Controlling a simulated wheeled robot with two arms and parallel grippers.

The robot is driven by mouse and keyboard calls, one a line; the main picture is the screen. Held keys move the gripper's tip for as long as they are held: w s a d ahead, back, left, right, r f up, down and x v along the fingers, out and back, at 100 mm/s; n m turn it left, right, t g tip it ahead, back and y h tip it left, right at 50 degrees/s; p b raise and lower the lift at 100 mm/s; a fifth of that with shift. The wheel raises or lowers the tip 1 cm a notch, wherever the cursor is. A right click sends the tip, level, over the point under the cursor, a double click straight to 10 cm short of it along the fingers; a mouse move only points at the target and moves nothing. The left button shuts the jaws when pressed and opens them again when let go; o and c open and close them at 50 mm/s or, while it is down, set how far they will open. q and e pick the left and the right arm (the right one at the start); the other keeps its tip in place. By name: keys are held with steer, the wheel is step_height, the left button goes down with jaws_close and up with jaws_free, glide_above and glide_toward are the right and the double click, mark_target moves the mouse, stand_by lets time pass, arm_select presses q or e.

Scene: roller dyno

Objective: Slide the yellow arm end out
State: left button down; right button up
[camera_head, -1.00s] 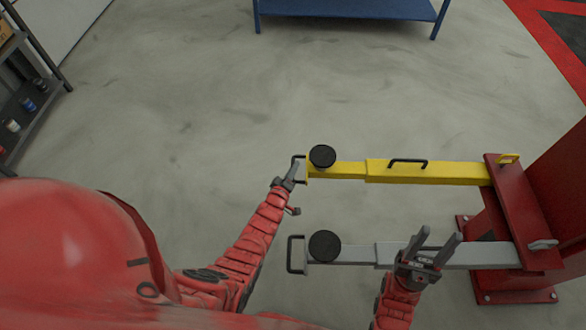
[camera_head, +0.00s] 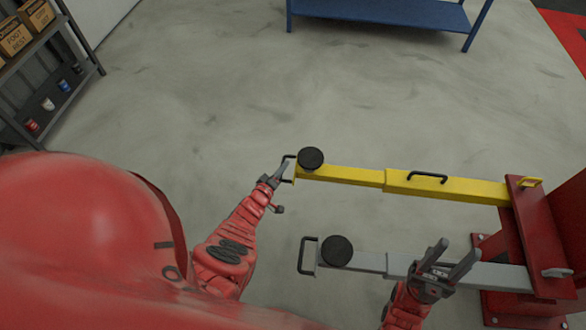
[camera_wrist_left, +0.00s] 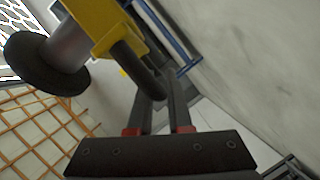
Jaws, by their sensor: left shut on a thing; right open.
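The yellow arm's inner end section (camera_head: 350,175) sticks out to the left of its thicker outer sleeve (camera_head: 455,188). A round black pad (camera_head: 311,158) sits on its tip, and a black loop handle (camera_head: 286,156) is fixed to the end face. My left gripper (camera_head: 282,172) is shut on this handle. In the left wrist view the dark handle (camera_wrist_left: 136,66) runs down from the yellow end (camera_wrist_left: 98,22) to between my fingers. My right gripper (camera_head: 452,258) is open and empty, above the grey arm (camera_head: 496,276).
The grey arm has its own black pad (camera_head: 337,251) and end handle (camera_head: 304,254). Both arms join a red post bracket (camera_head: 540,240) at right. A blue table (camera_head: 385,12) stands at the back, and a shelf (camera_head: 50,80) at far left. The floor between is clear.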

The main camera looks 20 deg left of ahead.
arm_select(q)
steer(key=shift+s+a+b, duration=0.15)
steer(key=shift+s+a, duration=0.1)
steer(key=shift+a, duration=0.5)
steer(key=shift+s+a+b, duration=0.1)
steer(key=shift+s+a, duration=0.1)
steer(key=shift+a, duration=0.55)
steer(key=shift+s+a+b, duration=0.15)
steer(key=shift+s+a, duration=0.1)
steer(key=shift+a, duration=0.5)
steer(key=c, duration=0.8)
jaws_free()
steer(key=shift+c, duration=0.2)
steer(key=p+v, duration=0.4)
steer(key=v, duration=1.3)
